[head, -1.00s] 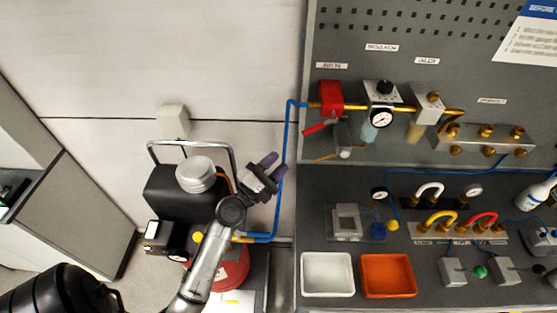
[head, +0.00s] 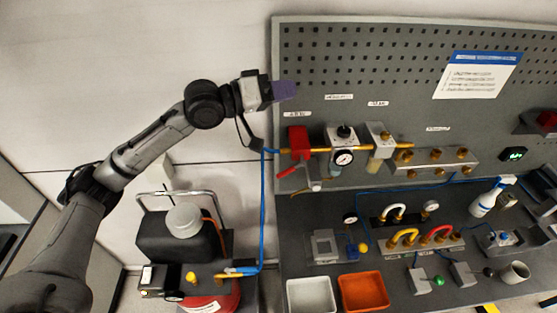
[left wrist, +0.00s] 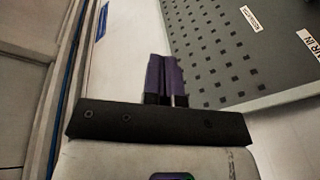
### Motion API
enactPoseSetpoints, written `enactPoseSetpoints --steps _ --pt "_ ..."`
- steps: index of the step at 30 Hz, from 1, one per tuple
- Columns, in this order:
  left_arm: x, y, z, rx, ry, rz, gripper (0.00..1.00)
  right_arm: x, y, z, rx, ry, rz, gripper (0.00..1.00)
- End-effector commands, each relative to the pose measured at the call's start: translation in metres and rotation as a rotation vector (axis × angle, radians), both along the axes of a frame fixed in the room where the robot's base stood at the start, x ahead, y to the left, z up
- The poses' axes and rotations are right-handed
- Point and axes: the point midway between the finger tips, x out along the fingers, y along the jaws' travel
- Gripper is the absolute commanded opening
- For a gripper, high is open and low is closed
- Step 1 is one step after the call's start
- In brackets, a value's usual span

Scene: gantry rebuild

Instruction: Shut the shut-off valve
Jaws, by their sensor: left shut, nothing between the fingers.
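The shut-off valve appears to be the red block (head: 298,143) at the left end of the brass pipe on the panel, under a small label. A red lever (head: 287,172) sticks out from its lower left, slanting down to the left. My left gripper (head: 284,90) is up and left of the valve in the picture, at the panel's left edge, apart from valve and lever. Its purple fingers (left wrist: 163,75) are together and empty. The left wrist view does not show the valve; it shows an "AIR IN" label (left wrist: 308,40). My right gripper is not in view.
A gauge regulator (head: 343,145) and an oiler (head: 380,140) sit right of the valve on the same pipe. A blue hose (head: 263,210) runs down to the compressor (head: 180,240). White (head: 310,294) and orange (head: 362,292) trays lie below. The wall left of the panel is bare.

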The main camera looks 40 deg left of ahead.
Motion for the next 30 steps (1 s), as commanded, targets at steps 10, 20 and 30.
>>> enactPoseSetpoints --steps 10,20,30 --pt "-0.008 0.051 -0.129 1.002 0.049 -0.159 0.00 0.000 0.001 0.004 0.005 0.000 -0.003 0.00" --pt "-0.026 0.064 -0.170 1.683 -0.249 -0.616 0.00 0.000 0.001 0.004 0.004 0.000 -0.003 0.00" --pt "-0.039 0.071 -0.183 2.098 -0.669 -1.033 0.00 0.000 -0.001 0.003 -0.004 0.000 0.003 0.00"
